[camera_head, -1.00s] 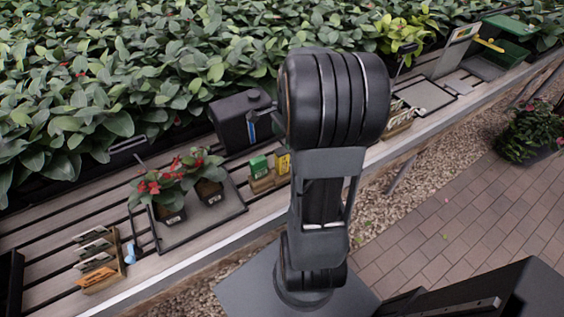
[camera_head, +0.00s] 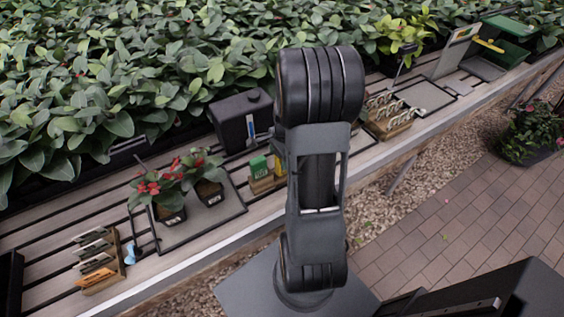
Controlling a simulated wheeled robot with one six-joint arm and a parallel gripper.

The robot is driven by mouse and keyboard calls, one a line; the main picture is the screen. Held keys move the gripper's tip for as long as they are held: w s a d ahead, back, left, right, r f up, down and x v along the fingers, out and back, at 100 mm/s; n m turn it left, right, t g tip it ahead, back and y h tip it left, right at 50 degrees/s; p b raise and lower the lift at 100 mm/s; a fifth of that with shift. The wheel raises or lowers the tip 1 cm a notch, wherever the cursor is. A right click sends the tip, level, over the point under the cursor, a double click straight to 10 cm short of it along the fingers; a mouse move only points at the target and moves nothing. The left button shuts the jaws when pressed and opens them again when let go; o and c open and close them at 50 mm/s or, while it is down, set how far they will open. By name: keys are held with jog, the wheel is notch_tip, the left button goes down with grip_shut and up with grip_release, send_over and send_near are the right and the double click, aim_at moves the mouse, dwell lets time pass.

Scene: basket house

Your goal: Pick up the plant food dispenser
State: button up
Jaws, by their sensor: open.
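No object is clearly marked as the plant food dispenser. Small upright packs stand in a wooden holder (camera_head: 262,186) on the slatted bench, just left of my arm. One is a green pack (camera_head: 259,167); a yellow pack beside it is mostly hidden by my arm. Behind them stands a black tank (camera_head: 232,118) with a cap on top and a blue strip on its front. I cannot tell whether the dispenser is among these or hidden behind my arm. My arm rises through the middle of the view, and its links hide my gripper.
Two potted red-flowered plants (camera_head: 172,212) stand left on a tray. A wooden rack of tags (camera_head: 100,279) is at the lower left. A rack with light hooks (camera_head: 391,122) is right of my arm. Dense foliage lines the back. Brick paving (camera_head: 440,235) lies to the right.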

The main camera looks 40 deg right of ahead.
jog(key=shift+c, duration=0.3)
jog(key=c, duration=1)
jog(key=shift+r, duration=0.1)
jog(key=shift+r, duration=0.45)
notch_tip(320, 180, up, 2)
jog(key=shift+r, duration=0.15)
jog(key=s+a+r, duration=0.2)
jog(key=s+r, duration=0.1)
jog(key=s, duration=0.1)
jog(key=s+a+r, duration=0.2)
jog(key=s+r, duration=0.1)
jog(key=s, duration=0.1)
jog(key=s+a+r, duration=0.2)
jog(key=s+r, duration=0.1)
jog(key=s, duration=0.1)
jog(key=shift+s+r, duration=0.35)
